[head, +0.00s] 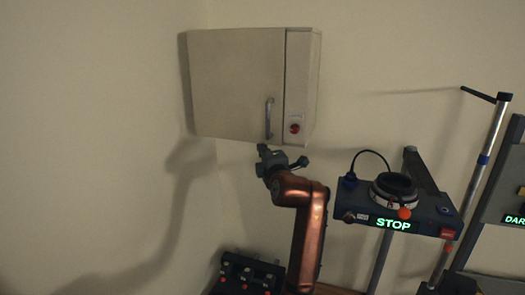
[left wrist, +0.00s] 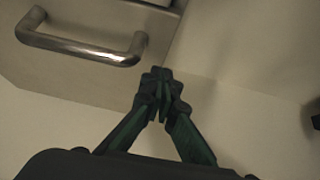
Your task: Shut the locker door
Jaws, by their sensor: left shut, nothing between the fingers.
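The locker (head: 310,75) is a pale box on the back wall. Its door (head: 236,82) looks closed or nearly so, flush with the panel at its right as far as I can tell. The door's metal bar handle (head: 269,118) stands upright near the door's right edge; it also shows close up in the left wrist view (left wrist: 85,48). My left gripper (head: 268,153) is just below the locker's lower edge, under the handle. In the left wrist view its fingers (left wrist: 163,80) are together, empty and apart from the handle. My right gripper is in neither view.
A red button (head: 295,128) sits on the locker's right panel. A device with a lit STOP sign (head: 393,223) and a dark ring (head: 395,187) stands to the right on a post. A dark box with knobs (head: 248,273) is low down. The wall left of the locker is clear.

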